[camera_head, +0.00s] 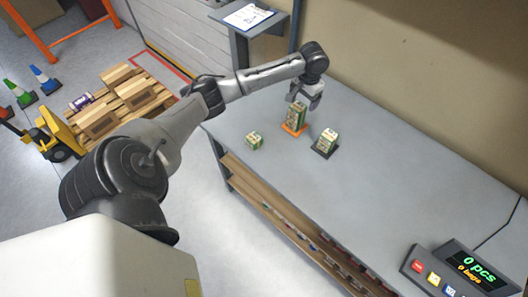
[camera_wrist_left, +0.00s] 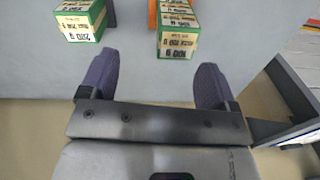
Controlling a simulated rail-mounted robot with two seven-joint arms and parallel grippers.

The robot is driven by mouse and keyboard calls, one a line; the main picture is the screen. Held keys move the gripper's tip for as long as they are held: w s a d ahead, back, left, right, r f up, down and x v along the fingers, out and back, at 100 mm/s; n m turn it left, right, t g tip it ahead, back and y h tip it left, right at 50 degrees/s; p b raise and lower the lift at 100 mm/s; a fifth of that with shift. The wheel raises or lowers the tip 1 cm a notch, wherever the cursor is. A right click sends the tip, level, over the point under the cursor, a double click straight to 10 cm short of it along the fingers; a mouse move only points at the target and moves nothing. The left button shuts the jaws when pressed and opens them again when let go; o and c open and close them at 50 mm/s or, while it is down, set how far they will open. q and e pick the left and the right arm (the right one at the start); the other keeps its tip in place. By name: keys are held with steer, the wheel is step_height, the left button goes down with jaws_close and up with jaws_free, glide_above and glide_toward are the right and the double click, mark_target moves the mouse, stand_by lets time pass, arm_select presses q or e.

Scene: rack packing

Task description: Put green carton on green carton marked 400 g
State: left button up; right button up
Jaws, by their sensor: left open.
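Green-and-cream cartons stand on the grey table. One carton (camera_head: 254,141) stands alone at the left. A taller carton or stack of cartons (camera_head: 297,115) stands on an orange base (camera_head: 293,128); I cannot tell whether it is one piece. Another carton (camera_head: 327,140) stands on a dark base (camera_head: 322,152). In the left wrist view, the carton on the dark base (camera_wrist_left: 80,20) is at the upper left and the orange-base one (camera_wrist_left: 178,32) at the upper middle. My left gripper (camera_head: 305,97) is open and empty, close above the orange-base cartons.
A display unit with buttons (camera_head: 466,268) stands at the table's near right. A wall (camera_head: 400,60) runs behind the table. A small stand with a paper (camera_head: 249,17) is beyond the far left edge. The table's middle (camera_head: 400,185) is clear.

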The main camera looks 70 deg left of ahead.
arm_select(q)
steer(key=s+d+f+m, duration=0.2)
steer(key=s+d+f, duration=0.1)
steer(key=d, duration=0.4)
steer(key=s+d+f+m, duration=0.1)
steer(key=s+d+f, duration=0.3)
steer(key=d+f, duration=0.2)
steer(key=s+d+f+m+t, duration=0.1)
steer(key=s+d+f+m, duration=0.1)
steer(key=d+f, duration=0.3)
steer(key=shift+s+d+f+m, duration=0.1)
steer(key=shift+s+d, duration=0.15)
steer(key=shift+d, duration=0.35)
steer(key=shift+s+d+f+m, duration=0.1)
steer(key=shift+s+d, duration=0.15)
steer(key=shift+d, duration=0.3)
steer(key=shift+s+d+m, duration=0.1)
steer(key=shift+s+d, duration=0.15)
steer(key=shift+d, duration=0.35)
steer(key=s+d+r+t, duration=0.1)
steer(key=s+d+r, duration=0.1)
steer(key=s+d, duration=0.3)
steer(key=s+d+r+t, duration=0.1)
steer(key=s+d, duration=0.5)
steer(key=s, duration=0.6)
steer(key=shift+s+r+m+t+h, duration=0.15)
steer(key=shift+r+m+t+h, duration=0.2)
steer(key=shift+r, duration=0.2)
